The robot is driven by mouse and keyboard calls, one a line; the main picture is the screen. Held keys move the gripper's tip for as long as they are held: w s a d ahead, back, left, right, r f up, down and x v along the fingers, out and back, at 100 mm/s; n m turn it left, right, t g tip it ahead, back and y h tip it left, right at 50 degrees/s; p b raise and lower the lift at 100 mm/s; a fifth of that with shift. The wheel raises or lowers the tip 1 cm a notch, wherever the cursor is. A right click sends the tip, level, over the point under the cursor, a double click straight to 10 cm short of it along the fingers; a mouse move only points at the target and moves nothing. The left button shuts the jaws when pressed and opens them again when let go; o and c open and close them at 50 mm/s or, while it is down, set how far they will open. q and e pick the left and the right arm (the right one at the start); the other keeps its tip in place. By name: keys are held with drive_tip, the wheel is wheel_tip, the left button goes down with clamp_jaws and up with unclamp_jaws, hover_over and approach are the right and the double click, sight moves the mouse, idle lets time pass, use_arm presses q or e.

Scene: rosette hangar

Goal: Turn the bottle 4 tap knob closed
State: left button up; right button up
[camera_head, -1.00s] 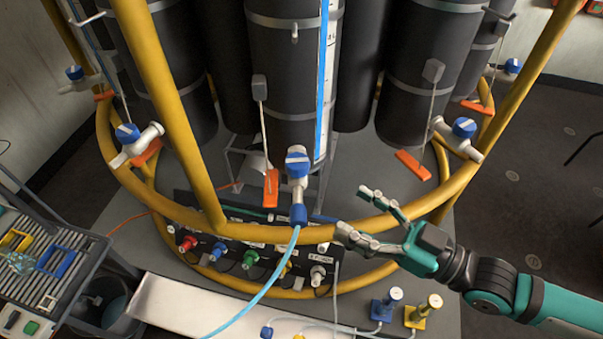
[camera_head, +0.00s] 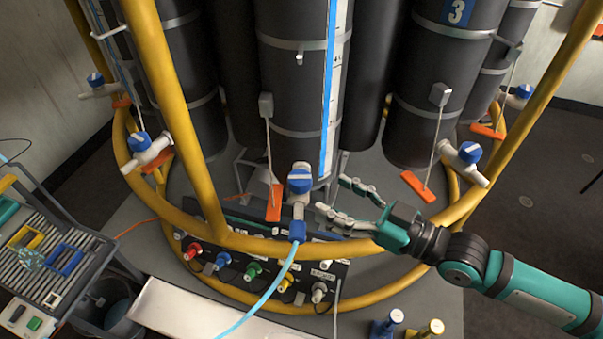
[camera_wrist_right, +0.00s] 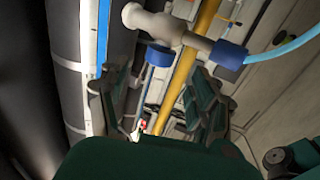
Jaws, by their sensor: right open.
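The front middle bottle (camera_head: 300,90) is dark, with a blue stripe; no number shows on it, so I cannot tell whether it is bottle 4. Its white tap carries a blue knob with a white stripe (camera_head: 299,180), and a blue hose fitting (camera_head: 298,230) hangs below. My right gripper (camera_head: 333,195) is open just right of this tap, fingers pointing at it. In the right wrist view the blue knob (camera_wrist_right: 160,55) shows ahead between the open fingers (camera_wrist_right: 155,80), with the white tap body (camera_wrist_right: 165,28) above it. I see no contact. My left gripper is out of view.
A yellow ring rail (camera_head: 350,247) and slanted yellow posts (camera_head: 185,120) surround the bottles. Other taps with blue knobs stand left (camera_head: 139,141) and right (camera_head: 470,152). A light blue hose (camera_head: 262,298) runs down past a connector panel (camera_head: 232,262). Orange tags hang on rods.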

sight(310, 186)
drive_tip(key=p+x, duration=0.2)
drive_tip(key=x, duration=0.6)
drive_tip(key=c, duration=1.2)
drive_tip(key=p, duration=0.3)
drive_tip(key=shift+s+r+m+t, duration=0.1)
drive_tip(key=shift+r+m+t, duration=0.2)
drive_tip(key=shift+r+t, duration=0.1)
drive_tip(key=shift+f+h+p, duration=0.25)
drive_tip(key=shift+h+p, duration=0.15)
drive_tip(key=shift+f, duration=0.1)
drive_tip(key=o, duration=1.2)
